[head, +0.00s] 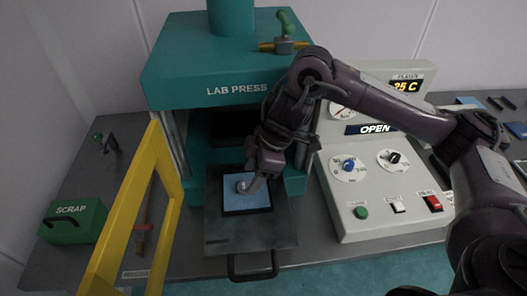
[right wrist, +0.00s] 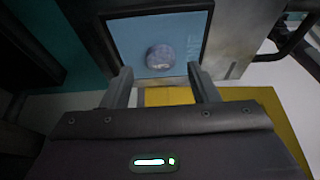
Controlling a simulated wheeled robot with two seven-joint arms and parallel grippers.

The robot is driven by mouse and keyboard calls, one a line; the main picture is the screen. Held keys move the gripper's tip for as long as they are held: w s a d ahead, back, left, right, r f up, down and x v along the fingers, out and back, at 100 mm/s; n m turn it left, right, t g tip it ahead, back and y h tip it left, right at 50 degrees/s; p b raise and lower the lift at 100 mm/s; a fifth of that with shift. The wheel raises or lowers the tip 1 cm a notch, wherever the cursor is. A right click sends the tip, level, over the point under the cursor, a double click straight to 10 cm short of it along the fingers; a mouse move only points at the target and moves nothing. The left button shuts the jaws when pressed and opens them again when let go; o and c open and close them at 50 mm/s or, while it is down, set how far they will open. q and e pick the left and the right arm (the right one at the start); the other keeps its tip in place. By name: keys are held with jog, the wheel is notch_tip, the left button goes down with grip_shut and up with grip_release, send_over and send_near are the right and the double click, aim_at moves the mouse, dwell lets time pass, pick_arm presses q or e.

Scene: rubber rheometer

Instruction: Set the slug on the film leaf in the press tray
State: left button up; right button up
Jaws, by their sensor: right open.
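The slug (right wrist: 160,58) is a small grey rounded piece resting on the blue film leaf (right wrist: 190,28) in the right wrist view. In the head view the slug (head: 243,186) sits near the middle of the film leaf (head: 250,203), which lies in the dark press tray (head: 270,236) pulled out in front of the press. My right gripper (head: 262,180) is just above the leaf. In the right wrist view its two fingers (right wrist: 161,85) are apart with nothing between them, and the slug lies beyond their tips. My left gripper is not in view.
The teal lab press (head: 235,90) stands behind the tray. A yellow guard frame (head: 150,190) is swung open on the left. A green scrap box (head: 73,220) is further left. The control panel (head: 385,170) stands right of the tray, its display reading OPEN.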

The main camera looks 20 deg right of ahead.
jog(key=p+v, duration=0.1)
jog(key=v, duration=0.8)
jog(key=shift+r, duration=0.2)
jog(key=shift+s, duration=0.15)
